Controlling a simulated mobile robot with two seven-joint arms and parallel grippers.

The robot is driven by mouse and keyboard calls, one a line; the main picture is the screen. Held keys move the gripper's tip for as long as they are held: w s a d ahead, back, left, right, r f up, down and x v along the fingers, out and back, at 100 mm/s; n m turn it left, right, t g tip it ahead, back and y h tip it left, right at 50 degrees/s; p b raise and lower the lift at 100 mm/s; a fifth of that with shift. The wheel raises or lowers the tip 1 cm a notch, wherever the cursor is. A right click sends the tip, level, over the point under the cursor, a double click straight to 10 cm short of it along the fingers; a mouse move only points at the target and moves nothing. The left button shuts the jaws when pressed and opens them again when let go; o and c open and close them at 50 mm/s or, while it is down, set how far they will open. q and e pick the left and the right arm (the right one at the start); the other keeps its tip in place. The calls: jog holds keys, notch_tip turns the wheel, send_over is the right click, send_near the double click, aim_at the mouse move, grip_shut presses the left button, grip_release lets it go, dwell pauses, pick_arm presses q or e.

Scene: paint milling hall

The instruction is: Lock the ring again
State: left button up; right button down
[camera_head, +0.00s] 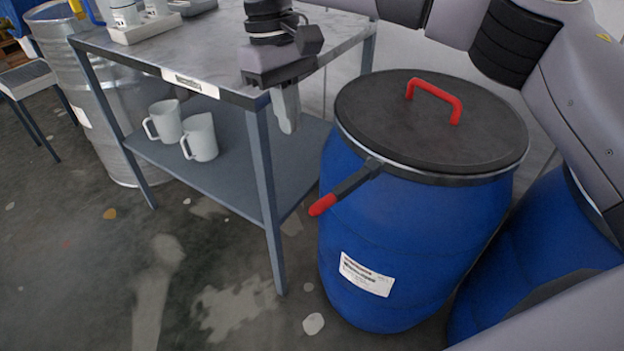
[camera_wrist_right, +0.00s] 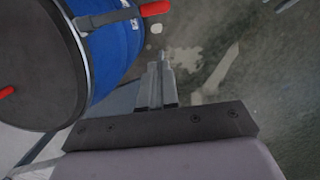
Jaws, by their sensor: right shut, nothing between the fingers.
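A blue drum (camera_head: 410,250) stands right of the table, with a black lid (camera_head: 400,125) and a red lid handle (camera_head: 435,88). The clamping ring (camera_head: 470,180) runs around the lid's rim. Its dark lever (camera_head: 355,180) with a red tip (camera_head: 322,205) sticks outward from the drum's front left. My right gripper (camera_head: 287,112) is shut and empty, pointing down by the table corner, left of the lid and apart from the lever. The right wrist view shows the fingertips (camera_wrist_right: 160,72) over the floor, with the lever (camera_wrist_right: 108,17) beyond. My left gripper is not in view.
A grey table (camera_head: 225,55) stands close on the left, with two white mugs (camera_head: 200,138) on its lower shelf and a tray (camera_head: 145,28) on top. A second blue drum (camera_head: 535,250) is at the right. Floor in front is free.

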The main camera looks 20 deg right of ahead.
aim_at(346, 188)
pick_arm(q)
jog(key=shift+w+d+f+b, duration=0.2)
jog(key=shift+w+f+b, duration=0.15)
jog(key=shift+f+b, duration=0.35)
pick_arm(e)
jog(key=s+d+f, duration=0.2)
jog(key=s+f, duration=0.2)
jog(key=f, duration=0.6)
jog(key=shift+s, duration=0.35)
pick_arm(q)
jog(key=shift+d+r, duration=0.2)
pick_arm(e)
jog(key=shift+s+f, duration=0.1)
